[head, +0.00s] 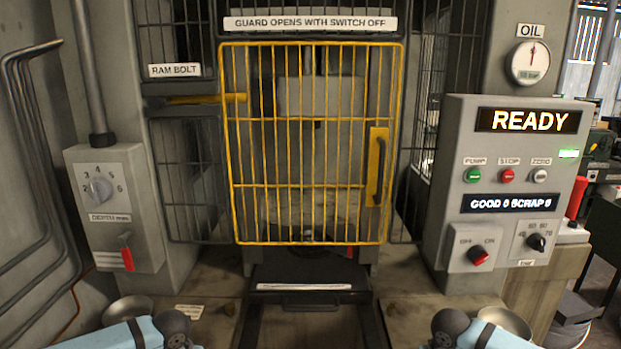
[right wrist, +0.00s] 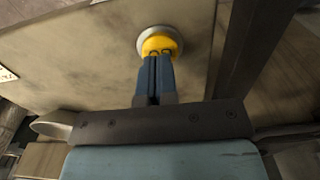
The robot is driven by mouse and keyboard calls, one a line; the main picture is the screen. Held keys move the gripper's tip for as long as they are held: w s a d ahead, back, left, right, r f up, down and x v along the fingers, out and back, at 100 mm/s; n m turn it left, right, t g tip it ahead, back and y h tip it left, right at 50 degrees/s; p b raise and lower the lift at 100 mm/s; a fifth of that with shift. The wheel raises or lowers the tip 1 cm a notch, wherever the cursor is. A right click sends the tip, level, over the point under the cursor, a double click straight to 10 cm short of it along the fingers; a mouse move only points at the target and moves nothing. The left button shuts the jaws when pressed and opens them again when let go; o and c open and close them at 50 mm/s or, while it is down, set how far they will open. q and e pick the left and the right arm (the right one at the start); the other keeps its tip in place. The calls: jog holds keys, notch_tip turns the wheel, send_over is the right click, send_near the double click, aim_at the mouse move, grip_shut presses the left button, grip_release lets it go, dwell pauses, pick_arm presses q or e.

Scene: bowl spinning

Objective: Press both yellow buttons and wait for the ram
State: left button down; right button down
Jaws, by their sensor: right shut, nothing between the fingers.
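One yellow button (right wrist: 158,42) in a silver ring shows in the right wrist view. My right gripper (right wrist: 158,60) is shut and empty, its dark blue fingers pointing at the button and overlapping its near edge; I cannot tell whether they press it. In the head view, my arms come in at the bottom left and bottom right, with both grippers out of sight. The other yellow button is not visible. The yellow barred guard (head: 310,122) stands closed across the press opening. The ram is not clearly distinguishable behind it.
The right control panel (head: 515,215) has a display (head: 528,120) reading READY and a counter (head: 508,203) reading GOOD 0 SCRAP 0. A depth box (head: 118,205) stands at left. Metal bowl-like shapes, left (head: 128,305) and right (head: 508,322), sit beside my arms.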

jog(key=shift+f, duration=0.8)
jog(key=shift+r, duration=0.2)
dwell(0.3)
jog(key=shift+r, duration=0.55)
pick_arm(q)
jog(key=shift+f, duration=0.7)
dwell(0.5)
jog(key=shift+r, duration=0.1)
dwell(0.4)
